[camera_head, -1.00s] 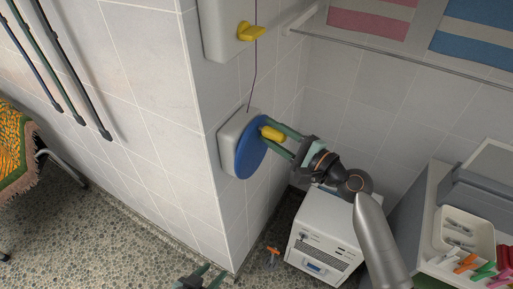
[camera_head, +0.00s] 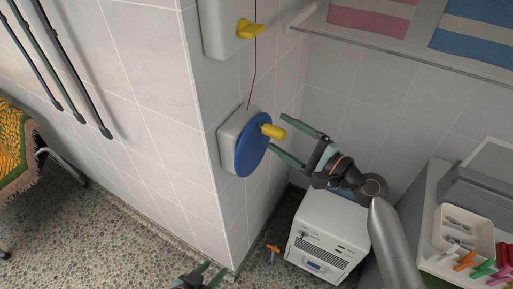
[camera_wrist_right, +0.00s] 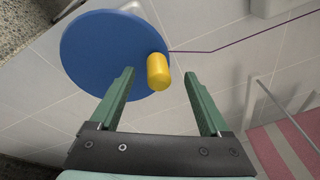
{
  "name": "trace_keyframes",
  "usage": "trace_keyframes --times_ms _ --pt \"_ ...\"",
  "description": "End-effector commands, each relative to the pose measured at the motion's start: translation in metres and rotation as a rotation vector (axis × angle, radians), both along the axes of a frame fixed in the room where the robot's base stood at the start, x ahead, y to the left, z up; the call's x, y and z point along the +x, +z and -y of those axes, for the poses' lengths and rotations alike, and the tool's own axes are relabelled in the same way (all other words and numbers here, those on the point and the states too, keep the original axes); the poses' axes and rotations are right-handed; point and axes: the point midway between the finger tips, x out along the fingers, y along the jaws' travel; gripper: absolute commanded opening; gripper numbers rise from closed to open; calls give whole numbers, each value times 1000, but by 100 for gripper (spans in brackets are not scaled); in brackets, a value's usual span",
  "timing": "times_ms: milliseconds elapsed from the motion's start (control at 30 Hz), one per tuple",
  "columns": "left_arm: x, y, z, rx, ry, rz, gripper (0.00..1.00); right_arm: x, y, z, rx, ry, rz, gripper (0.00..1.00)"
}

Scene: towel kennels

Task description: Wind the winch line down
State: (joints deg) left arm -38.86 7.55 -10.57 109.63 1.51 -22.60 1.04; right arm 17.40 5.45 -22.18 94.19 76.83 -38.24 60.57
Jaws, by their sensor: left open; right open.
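The winch is a blue disc (camera_head: 250,152) with a yellow knob (camera_head: 274,131), on a grey housing (camera_head: 228,141) on the wall corner. A thin purple line (camera_head: 255,75) runs up from the housing past a yellow lever (camera_head: 249,29). My right gripper (camera_head: 292,141) is open, just off the disc, with fingers pointing at it. In the right wrist view the yellow knob (camera_wrist_right: 158,71) stands ahead of the gap between my right fingers (camera_wrist_right: 166,90), apparently untouched. My left gripper (camera_head: 206,274) is open and empty, low at the bottom edge of the head view.
A white cabinet (camera_head: 325,236) stands on the floor below the right arm. A grey shelf unit at right holds a tray (camera_head: 463,232) and coloured clips. A rail (camera_head: 400,55) with striped towels crosses the upper right. An orange object (camera_head: 273,251) lies on the pebbled floor.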

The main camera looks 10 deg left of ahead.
Motion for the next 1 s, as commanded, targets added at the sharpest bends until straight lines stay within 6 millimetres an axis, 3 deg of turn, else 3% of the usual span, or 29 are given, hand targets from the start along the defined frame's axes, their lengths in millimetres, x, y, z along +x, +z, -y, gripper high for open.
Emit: trace_keyframes --times_ms 500,1000 --pt "0 -2 0 0 0 1 50 -18 -1 54 -2 0 1 80" --pt "0 -2 0 0 1 1 50 -18 0 56 -1 0 1 80"
